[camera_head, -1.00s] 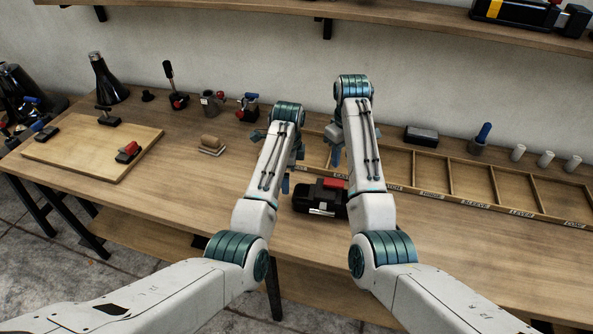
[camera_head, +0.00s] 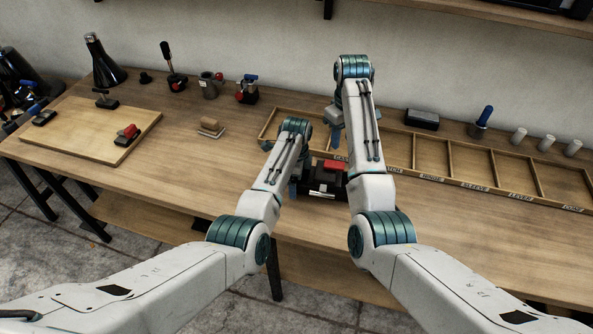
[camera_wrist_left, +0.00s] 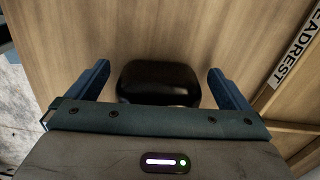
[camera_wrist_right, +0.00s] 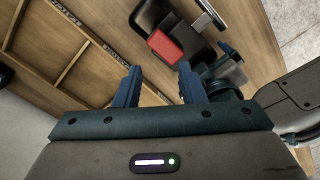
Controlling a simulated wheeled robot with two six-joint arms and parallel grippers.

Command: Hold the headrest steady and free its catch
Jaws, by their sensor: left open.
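The headrest (camera_head: 327,193) is a dark block lying on the bench, partly hidden behind my arms. A red piece (camera_head: 330,165) sits on its top, likely the catch. In the right wrist view the red piece (camera_wrist_right: 165,47) is beyond my fingertips, beside a metal bar (camera_wrist_right: 210,14). My left gripper (camera_wrist_left: 158,80) is open at the headrest's left end, with the dark rounded end (camera_wrist_left: 158,88) between its fingers; contact cannot be told. My right gripper (camera_wrist_right: 159,82) is open and empty, above and behind the headrest, apart from the red piece.
A divided wooden tray (camera_head: 470,186) with labelled compartments runs along the back right. A wooden board (camera_head: 75,130) with small clamps lies at left. A small wooden block (camera_head: 210,126) and several tools stand along the back. The bench front between board and headrest is clear.

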